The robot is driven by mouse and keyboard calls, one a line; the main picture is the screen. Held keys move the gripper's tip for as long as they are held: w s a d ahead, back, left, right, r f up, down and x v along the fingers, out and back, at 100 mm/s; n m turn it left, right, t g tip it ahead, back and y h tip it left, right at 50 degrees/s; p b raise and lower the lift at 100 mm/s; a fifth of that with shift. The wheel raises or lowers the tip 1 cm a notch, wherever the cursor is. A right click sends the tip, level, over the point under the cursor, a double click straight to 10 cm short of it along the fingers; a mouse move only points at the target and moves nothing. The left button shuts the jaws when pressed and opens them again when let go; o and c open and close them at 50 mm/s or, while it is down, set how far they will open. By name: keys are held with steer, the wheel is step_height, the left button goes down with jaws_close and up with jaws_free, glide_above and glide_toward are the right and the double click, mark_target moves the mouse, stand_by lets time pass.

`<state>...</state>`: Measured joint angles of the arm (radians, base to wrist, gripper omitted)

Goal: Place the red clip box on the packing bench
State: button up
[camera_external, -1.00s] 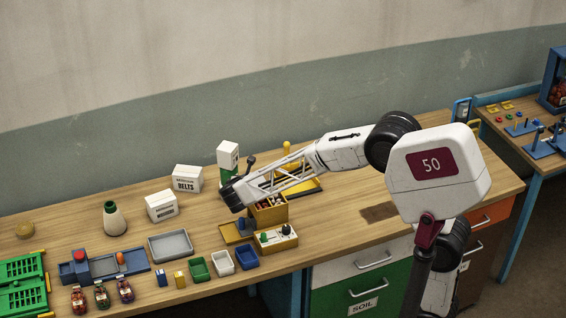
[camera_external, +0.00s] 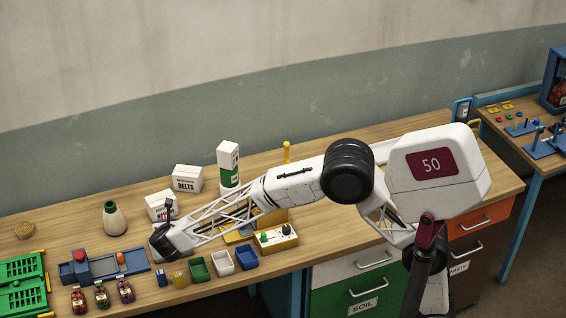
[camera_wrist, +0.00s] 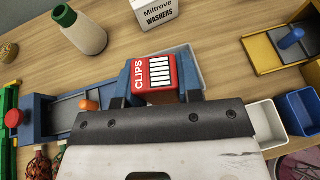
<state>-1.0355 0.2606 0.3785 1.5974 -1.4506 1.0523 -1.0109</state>
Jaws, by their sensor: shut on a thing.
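The red clip box (camera_wrist: 153,73), with a white CLIPS label and bars, sits between the two fingers of my gripper (camera_wrist: 157,82) in the wrist view. The fingers are shut on its sides. Behind it shows part of a grey tray (camera_wrist: 193,64); I cannot tell how high the box is above it. In the external view my gripper (camera_external: 165,240) is over the left-middle of the wooden packing bench (camera_external: 60,228). There my arm hides most of the box and the grey tray.
A blue fixture with an orange knob (camera_external: 121,258) stands left of my gripper. White cartons (camera_external: 187,178) and a green-white bottle (camera_external: 114,218) are behind it. Small green, white and blue bins (camera_external: 222,262) line the front edge. The bench's back left is mostly clear.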

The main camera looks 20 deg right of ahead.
steer(key=s+a+n+y, duration=0.2)
steer(key=s+a, duration=0.6)
steer(key=a, duration=0.4)
glide_above(147, 288)
steer(key=shift+d+f, duration=0.1)
steer(key=shift+f, duration=2.8)
steer(key=shift+f, duration=3.15)
steer(key=shift+f, duration=0.1)
steer(key=shift+f, duration=1.75)
steer(key=shift+f, duration=0.1)
steer(key=o, duration=0.6)
